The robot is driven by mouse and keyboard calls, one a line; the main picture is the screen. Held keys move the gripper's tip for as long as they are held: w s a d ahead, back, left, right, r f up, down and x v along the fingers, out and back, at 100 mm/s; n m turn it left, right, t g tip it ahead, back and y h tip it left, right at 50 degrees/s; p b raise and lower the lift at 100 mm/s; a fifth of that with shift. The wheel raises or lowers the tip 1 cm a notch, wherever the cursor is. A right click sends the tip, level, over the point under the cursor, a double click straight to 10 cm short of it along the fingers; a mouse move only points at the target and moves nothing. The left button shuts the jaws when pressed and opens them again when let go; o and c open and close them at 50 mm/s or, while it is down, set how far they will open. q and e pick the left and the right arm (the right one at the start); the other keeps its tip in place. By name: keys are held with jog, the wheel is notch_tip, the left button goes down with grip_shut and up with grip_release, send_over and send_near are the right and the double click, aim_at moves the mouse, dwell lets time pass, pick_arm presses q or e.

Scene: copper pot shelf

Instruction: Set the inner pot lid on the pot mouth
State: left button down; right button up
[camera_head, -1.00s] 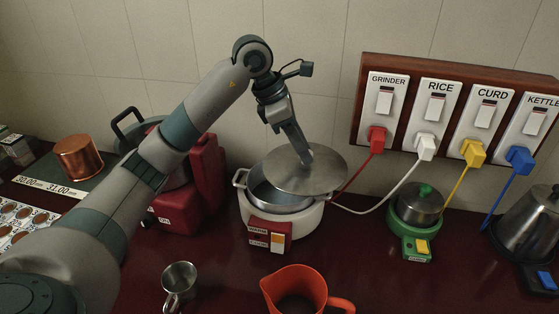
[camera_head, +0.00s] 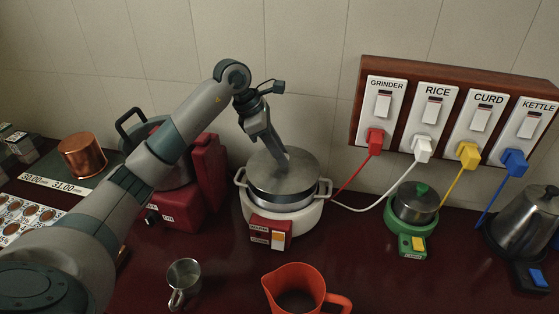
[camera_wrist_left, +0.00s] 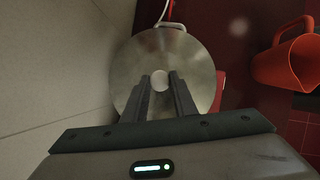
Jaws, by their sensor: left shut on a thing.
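The inner pot lid (camera_head: 270,172) is a round grey metal disc. My left gripper (camera_head: 284,165) is shut on the middle of the lid from above. The lid is over the mouth of the inner metal pot (camera_head: 284,202), which sits in the white rice cooker (camera_head: 278,218). The lid lies slightly towards the back left, and a sliver of pot wall shows below its front edge. I cannot tell whether it touches the rim. In the left wrist view the lid (camera_wrist_left: 190,62) fills the middle, with the fingers (camera_wrist_left: 160,92) at its centre knob. My right gripper is not in view.
A red grinder (camera_head: 207,165) stands close left of the cooker. An orange jug (camera_head: 300,287) and a metal cup (camera_head: 184,275) stand in front. A green-based curd pot (camera_head: 413,205) and a kettle (camera_head: 528,215) are at the right. Cords run from the wall switchboard (camera_head: 455,62).

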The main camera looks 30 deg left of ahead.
pick_arm(q)
notch_tip(320, 180, down, 3)
jog(key=shift+r+p, duration=0.2)
jog(key=shift+p, duration=0.55)
jog(key=shift+f, duration=0.35)
jog(key=shift+f, duration=0.2)
jog(key=c, duration=1.6)
grip_release()
jog(key=shift+o, duration=0.8)
jog(key=shift+r, duration=0.15)
